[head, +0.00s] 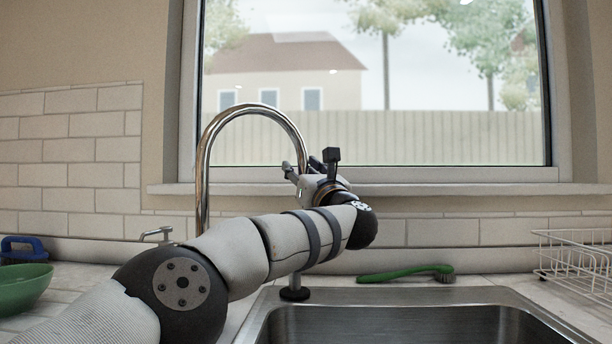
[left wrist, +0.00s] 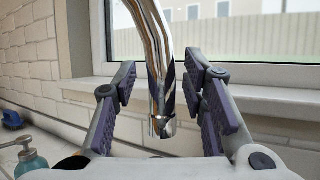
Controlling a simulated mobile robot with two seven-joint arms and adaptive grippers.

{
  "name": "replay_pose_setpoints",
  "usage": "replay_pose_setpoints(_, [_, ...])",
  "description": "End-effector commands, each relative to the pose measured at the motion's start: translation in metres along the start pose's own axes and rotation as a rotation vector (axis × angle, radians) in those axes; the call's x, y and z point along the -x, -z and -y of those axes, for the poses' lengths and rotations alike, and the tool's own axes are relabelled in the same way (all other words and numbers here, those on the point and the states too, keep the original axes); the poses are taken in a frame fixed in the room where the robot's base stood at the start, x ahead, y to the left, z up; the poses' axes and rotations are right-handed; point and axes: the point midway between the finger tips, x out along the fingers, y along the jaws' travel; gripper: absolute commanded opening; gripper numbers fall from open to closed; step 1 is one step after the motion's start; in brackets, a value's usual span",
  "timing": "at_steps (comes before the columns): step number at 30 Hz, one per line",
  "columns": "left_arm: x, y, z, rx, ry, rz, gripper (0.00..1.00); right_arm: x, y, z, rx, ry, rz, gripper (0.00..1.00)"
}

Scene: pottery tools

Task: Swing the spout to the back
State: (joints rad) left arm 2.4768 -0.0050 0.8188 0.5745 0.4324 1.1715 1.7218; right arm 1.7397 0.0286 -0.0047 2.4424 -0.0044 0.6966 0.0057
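The chrome gooseneck spout (head: 204,160) rises behind my left arm and arches to the right in front of the window. Its tip end is largely hidden by my left gripper (head: 301,167) in the head view. In the left wrist view the spout's end (left wrist: 160,108) hangs between the two fingers of my left gripper (left wrist: 163,100). The fingers stand apart, one on each side of the spout, with a visible gap at the left finger. I cannot tell whether the right finger touches. My right gripper is not in view.
The sink basin (head: 400,322) lies at the front right. A green brush (head: 405,273) lies behind it, and a wire rack (head: 580,262) stands at right. A green bowl (head: 22,287) is at far left. A teal soap bottle (left wrist: 31,164) shows in the left wrist view. The window sill (head: 460,188) runs behind.

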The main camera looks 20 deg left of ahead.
Motion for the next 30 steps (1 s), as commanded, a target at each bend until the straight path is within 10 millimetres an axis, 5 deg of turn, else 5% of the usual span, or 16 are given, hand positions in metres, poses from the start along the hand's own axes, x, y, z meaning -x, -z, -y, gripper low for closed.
replay_pose_setpoints(5, [0.022, -0.001, 0.0, -0.001, 0.004, 0.0, 0.39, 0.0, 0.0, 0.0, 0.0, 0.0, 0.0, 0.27])
replay_pose_setpoints(16, [0.106, 0.0, -0.001, 0.0, 0.001, 0.0, 0.39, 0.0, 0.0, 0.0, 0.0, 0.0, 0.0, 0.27])
replay_pose_setpoints(30, [0.117, 0.0, -0.001, 0.001, -0.002, 0.0, 0.39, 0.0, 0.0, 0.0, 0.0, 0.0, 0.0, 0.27])
